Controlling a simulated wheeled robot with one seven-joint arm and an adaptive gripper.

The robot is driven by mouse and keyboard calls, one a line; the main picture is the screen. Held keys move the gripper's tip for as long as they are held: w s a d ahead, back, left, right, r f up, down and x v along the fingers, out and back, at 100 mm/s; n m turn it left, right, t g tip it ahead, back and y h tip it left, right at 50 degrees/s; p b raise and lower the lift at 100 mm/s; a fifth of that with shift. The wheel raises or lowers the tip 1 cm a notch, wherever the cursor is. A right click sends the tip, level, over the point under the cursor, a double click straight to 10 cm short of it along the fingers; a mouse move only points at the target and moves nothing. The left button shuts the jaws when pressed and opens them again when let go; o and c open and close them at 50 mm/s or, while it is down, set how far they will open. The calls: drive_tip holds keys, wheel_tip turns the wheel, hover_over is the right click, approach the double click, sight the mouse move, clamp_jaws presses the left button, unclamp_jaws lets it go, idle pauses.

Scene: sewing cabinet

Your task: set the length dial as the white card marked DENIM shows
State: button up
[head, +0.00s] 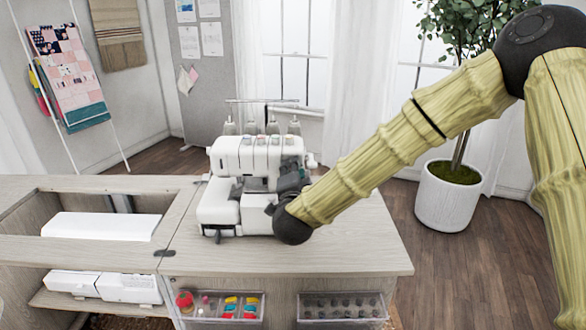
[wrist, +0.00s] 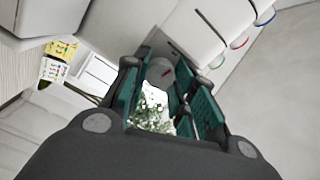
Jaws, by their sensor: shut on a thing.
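The white sewing machine (head: 258,160) stands on the cabinet top. My gripper (head: 285,185) is at the machine's right side, where dark gripper parts hide some of its front. White papers (head: 211,39) hang on the grey board at the back. I cannot read which one is marked DENIM.
The cabinet top (head: 350,245) is clear at the front right. An open well with a white panel (head: 100,226) lies to the left. Clear trays with coloured items (head: 238,308) and dark items (head: 340,307) sit at the front. A potted plant (head: 447,195) stands right, behind my arm.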

drive_tip(key=shift+n, duration=1)
drive_tip(key=shift+p, duration=0.3)
drive_tip(key=o, duration=1)
drive_tip(key=shift+o, duration=0.2)
drive_tip(key=s, duration=1.2)
